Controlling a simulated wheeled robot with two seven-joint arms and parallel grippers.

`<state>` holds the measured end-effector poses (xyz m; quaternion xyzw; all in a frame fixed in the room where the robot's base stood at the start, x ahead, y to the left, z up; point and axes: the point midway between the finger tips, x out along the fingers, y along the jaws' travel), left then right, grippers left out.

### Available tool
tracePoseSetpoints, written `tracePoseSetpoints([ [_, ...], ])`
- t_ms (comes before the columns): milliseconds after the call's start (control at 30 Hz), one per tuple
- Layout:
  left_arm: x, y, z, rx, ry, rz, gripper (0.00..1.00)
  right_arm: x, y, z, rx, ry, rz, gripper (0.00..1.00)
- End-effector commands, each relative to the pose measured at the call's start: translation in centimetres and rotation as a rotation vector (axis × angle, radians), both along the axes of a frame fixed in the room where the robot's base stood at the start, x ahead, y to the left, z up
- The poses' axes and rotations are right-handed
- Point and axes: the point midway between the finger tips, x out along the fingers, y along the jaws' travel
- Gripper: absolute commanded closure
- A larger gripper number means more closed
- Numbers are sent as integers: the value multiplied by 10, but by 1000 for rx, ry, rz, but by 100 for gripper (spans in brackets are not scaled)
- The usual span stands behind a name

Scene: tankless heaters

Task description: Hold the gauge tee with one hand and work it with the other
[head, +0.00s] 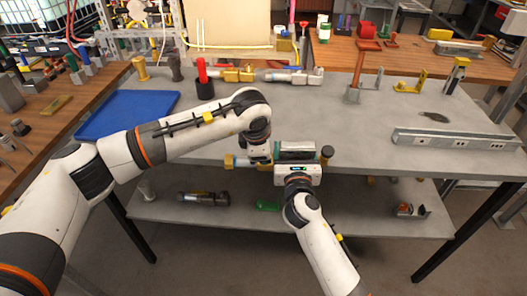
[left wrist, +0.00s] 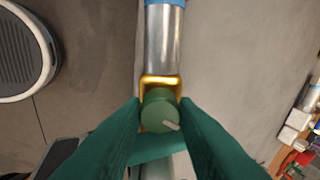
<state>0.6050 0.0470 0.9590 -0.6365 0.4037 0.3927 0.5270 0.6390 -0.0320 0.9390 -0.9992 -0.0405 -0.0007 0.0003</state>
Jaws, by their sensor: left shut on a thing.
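In the left wrist view, the gauge tee shows a brass body (left wrist: 161,82), a silver pipe (left wrist: 164,40) with a blue band, and a round green cap (left wrist: 160,108) with a pale pointer. My left gripper (left wrist: 160,115) is shut on it, one green finger on each side of the cap. In the head view my left gripper (head: 258,152) is at the table's front edge, with brass parts (head: 236,161) just left of it. My right gripper (head: 296,152) is close beside it on the right; its fingertips and any grip are hidden. A dark round knob (head: 327,152) shows to its right.
The grey table (head: 350,125) is largely clear in the middle. The lower shelf (head: 360,215) holds a dark cylinder (head: 203,198) and a green piece (head: 268,205).

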Motion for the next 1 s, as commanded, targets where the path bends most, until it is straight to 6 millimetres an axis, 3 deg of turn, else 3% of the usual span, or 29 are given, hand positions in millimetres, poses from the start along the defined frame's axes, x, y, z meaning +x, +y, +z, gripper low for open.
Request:
tracePoseSetpoints([
  [400, -3, -2, -1, -79, -1, 201, 96, 1, -4, -3, -2, 8, -9, 70],
  [967, -3, -3, 0, -94, -4, 238, 96, 2, -4, -3, -3, 8, -10, 70],
  [1000, -3, -2, 0, -94, -4, 238, 72, 2, -4, -3, -3, 8, -10, 70],
])
